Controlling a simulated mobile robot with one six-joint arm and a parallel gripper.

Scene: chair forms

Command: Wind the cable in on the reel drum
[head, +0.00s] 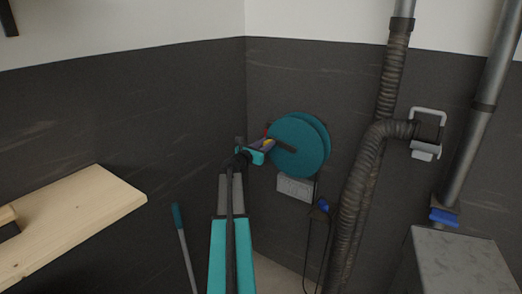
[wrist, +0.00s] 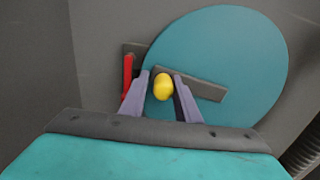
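The reel drum (head: 296,150) is a teal disc on the dark back wall, and it fills much of the wrist view (wrist: 235,50). A grey crank arm (wrist: 205,88) lies across its face, sloping down to the right. A yellow knob (wrist: 163,87) stands at the crank's upper left end. My gripper (wrist: 162,74) has one finger close on each side of this knob and appears shut on it. A dark cable (head: 307,235) hangs in a loop below the reel; its end is hard to make out.
A red piece (wrist: 128,75) sits just left of my fingers. A grey box (head: 295,188) is below the drum. A ribbed hose (head: 352,205) runs close to the right. A wooden shelf (head: 75,220) is at left, and a grey cabinet (head: 465,262) stands at lower right.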

